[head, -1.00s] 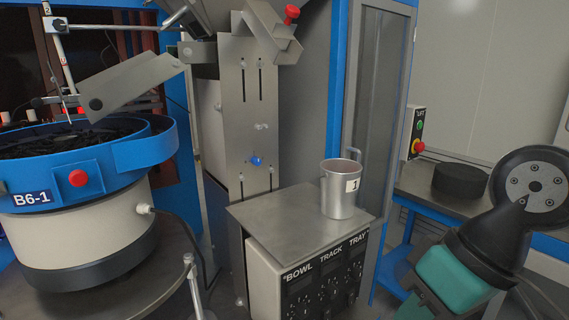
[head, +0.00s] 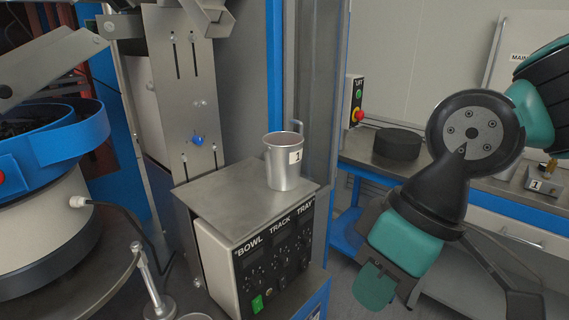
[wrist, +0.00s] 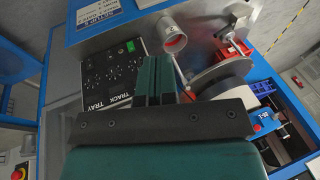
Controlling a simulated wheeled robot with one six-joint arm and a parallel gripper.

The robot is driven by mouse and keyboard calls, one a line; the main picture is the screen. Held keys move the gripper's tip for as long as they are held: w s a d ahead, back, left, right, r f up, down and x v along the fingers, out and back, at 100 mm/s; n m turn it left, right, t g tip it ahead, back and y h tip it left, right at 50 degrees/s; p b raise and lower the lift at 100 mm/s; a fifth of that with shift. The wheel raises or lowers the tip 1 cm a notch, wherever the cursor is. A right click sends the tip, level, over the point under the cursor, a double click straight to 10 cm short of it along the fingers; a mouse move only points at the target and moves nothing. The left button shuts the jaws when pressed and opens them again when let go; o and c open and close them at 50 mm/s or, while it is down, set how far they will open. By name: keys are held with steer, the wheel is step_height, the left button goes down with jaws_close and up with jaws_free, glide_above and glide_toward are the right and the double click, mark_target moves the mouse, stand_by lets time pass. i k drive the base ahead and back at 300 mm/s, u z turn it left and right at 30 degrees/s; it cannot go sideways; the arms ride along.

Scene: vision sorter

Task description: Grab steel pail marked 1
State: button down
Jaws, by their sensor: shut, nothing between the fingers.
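The steel pail (head: 283,168) with a white label reading 1 stands upright on the metal top of the control box. Its handle shows at its upper right. My gripper (head: 376,286) is right of and lower than the pail in the head view, well apart from it and pointing down-left. In the wrist view its teal fingers (wrist: 154,78) are together with nothing between them. I cannot make out the labelled pail in the wrist view.
The control box (head: 262,258) has a switch panel marked BOWL, TRACK, TRAY. A blue bowl feeder (head: 50,135) stands left, a bench with a black disc (head: 398,144) right. A grey can (wrist: 170,28) shows in the wrist view. A metal post (head: 152,285) stands front left.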

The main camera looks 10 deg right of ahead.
mark_target(283, 151)
steer(key=z, duration=0.45)
steer(key=k, duration=0.5)
steer(key=z, duration=0.75)
steer(key=i, duration=1.1)
steer(key=u, duration=0.75)
